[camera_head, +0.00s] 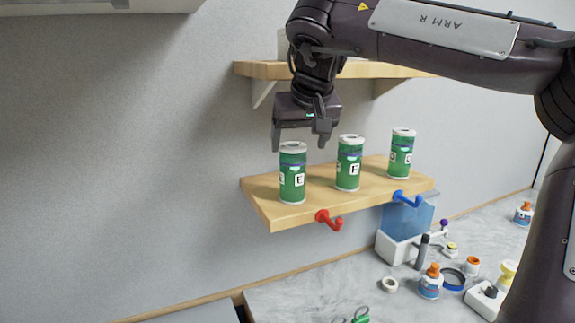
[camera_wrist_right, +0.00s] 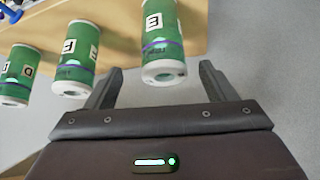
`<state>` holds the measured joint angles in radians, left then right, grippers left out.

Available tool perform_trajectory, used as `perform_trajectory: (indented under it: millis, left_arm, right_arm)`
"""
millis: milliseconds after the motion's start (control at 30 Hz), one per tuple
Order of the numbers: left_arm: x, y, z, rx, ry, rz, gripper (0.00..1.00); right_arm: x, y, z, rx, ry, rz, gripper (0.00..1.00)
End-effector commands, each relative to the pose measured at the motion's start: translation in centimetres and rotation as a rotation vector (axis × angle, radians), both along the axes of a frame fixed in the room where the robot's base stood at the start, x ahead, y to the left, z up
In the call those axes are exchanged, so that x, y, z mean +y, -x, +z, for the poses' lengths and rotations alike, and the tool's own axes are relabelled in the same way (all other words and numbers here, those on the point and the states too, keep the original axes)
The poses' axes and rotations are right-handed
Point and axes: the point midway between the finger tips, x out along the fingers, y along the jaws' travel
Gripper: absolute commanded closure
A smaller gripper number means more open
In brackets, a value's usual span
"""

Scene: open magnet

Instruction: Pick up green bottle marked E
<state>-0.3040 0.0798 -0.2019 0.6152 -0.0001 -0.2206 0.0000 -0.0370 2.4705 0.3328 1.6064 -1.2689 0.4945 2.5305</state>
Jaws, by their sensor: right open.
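The green bottle marked E (camera_head: 292,178) stands upright at the left end of the lower wooden shelf. In the right wrist view the same bottle (camera_wrist_right: 162,40) lies between the fingertips, its pale top end toward the palm. My right gripper (camera_head: 298,140) is open and empty at the bottle's top, with one finger on each side. It also shows in the right wrist view (camera_wrist_right: 161,75), fingers spread wider than the bottle. I cannot tell whether a finger touches it. My left gripper is not in view.
A green bottle marked F (camera_head: 349,165) and another green bottle (camera_head: 401,155) stand to the right on the lower shelf (camera_head: 265,208). An upper shelf (camera_head: 265,69) is behind my arm. Red (camera_head: 329,220) and blue (camera_head: 408,199) hooks hang from the lower shelf's front. Below is a cluttered counter (camera_head: 320,284).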

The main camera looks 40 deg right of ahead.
Motion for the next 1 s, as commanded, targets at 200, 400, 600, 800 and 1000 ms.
perform_trajectory:
  millis: [200, 400, 600, 800, 1000]
  left_arm:
    - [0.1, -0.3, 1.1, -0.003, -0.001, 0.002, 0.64]
    - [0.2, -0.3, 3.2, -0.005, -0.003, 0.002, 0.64]
    - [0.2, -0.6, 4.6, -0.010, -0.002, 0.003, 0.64]
    - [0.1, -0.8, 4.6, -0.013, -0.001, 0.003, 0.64]
    - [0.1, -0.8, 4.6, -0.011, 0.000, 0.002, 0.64]
  right_arm:
    - [-0.4, -0.9, -1.6, 0.006, 0.001, -0.002, 0.23]
    - [-0.7, -2.0, -3.6, 0.008, 0.000, -0.002, 0.23]
    - [-1.2, -3.2, -6.1, 0.006, 0.000, -0.003, 0.23]
    - [-1.4, -3.4, -6.7, 0.001, 0.001, -0.002, 0.23]
    - [-1.4, -3.4, -6.7, 0.001, 0.001, -0.002, 0.36]
